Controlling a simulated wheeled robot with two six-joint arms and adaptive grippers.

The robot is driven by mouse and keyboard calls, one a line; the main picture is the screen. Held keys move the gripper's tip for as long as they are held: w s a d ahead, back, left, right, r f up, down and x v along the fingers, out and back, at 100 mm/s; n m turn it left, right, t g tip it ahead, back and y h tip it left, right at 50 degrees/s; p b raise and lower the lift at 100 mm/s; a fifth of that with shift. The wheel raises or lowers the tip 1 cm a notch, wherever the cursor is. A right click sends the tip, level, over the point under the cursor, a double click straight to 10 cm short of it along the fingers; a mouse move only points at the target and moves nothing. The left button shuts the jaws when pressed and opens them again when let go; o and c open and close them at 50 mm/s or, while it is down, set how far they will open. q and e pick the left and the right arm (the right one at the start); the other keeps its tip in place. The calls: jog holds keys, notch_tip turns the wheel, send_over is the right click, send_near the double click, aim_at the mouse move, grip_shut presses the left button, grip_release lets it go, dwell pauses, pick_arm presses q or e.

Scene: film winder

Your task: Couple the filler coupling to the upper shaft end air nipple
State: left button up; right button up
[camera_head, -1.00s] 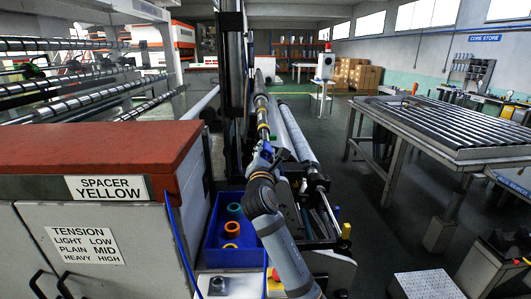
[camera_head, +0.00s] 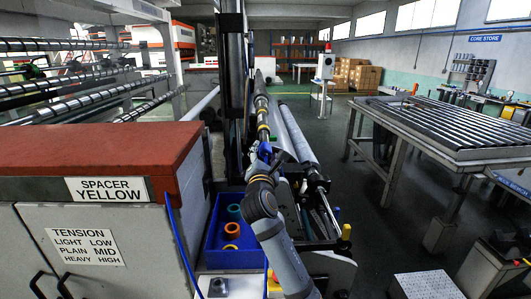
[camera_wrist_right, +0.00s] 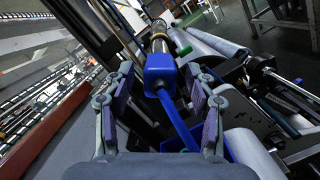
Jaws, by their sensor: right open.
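The filler coupling (camera_wrist_right: 160,72) is a blue block with a blue hose trailing from its near side in the right wrist view. It lies in line with the near end of the upper shaft (camera_wrist_right: 158,42) and looks to be against it; the air nipple is hidden behind it. My right gripper (camera_wrist_right: 160,86) is open, with one finger on each side of the coupling and hose and visible gaps between. In the head view, my right gripper (camera_head: 268,152) is at the near end of the upper shaft (camera_head: 262,112), with a little blue showing. My left gripper is out of view.
A blue crate (camera_head: 210,240) holding colored rings stands left of my right arm. A red-topped cabinet (camera_head: 90,150) fills the left. A lower roll (camera_head: 298,135) lies right of the upper shaft. A slatted table (camera_head: 450,125) stands across the open floor.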

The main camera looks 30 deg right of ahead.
jog(key=v, duration=0.6)
jog(key=shift+s+a, duration=0.15)
jog(key=shift+s, duration=0.05)
jog(key=shift+w, duration=0.1)
